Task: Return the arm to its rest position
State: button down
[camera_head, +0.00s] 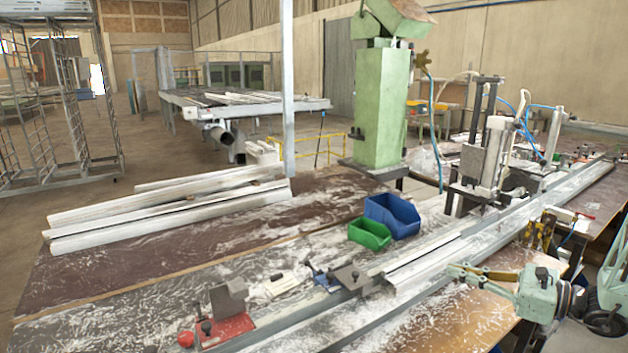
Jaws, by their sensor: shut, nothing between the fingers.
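The work bench (150,318) runs across the foreground, strewn with white shavings. A long metal profile rail (440,262) runs along it from the lower middle to the far right. A clamp with a red base (228,328) and a grey block stands at the front left. A second clamp with a dark block (352,277) sits at the near end of the rail.
A blue bin (393,217) and a green bin (369,234) stand mid-bench. Long white profiles (165,210) lie at left. A green machine column (381,110) rises behind. An upright clamp unit (490,160) stands at right.

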jog(key=s+a+r+n+g+h, duration=0.1)
jog(key=s+a+r+n+g, duration=0.45)
jog(key=s+a, duration=0.35)
jog(key=s+a+r+n+g, duration=0.45)
jog(key=s+a+r, duration=0.3)
jog(key=a, duration=0.45)
jog(key=s+a+r+n+g+h, duration=0.1)
jog(key=s+a+n+h, duration=0.15)
jog(key=s, duration=0.35)
jog(key=s+a+r+n+h, duration=0.1)
jog(key=s+a+r+n, duration=0.15)
jog(key=s, duration=0.35)
jog(key=s+d+r+n+t+h, duration=0.2)
jog(key=s+d+n+h, duration=0.1)
jog(key=s, duration=0.5)
jog(key=s+d+r+n+t+h, duration=0.2)
jog(key=s+d+r+n+h, duration=0.1)
jog(key=s, duration=0.6)
jog(key=shift+s+d+n+h, duration=0.15)
jog(key=shift+d+n+h, duration=0.5)
jog(key=shift+n+h, duration=0.75)
jog(key=shift+y, duration=0.25)
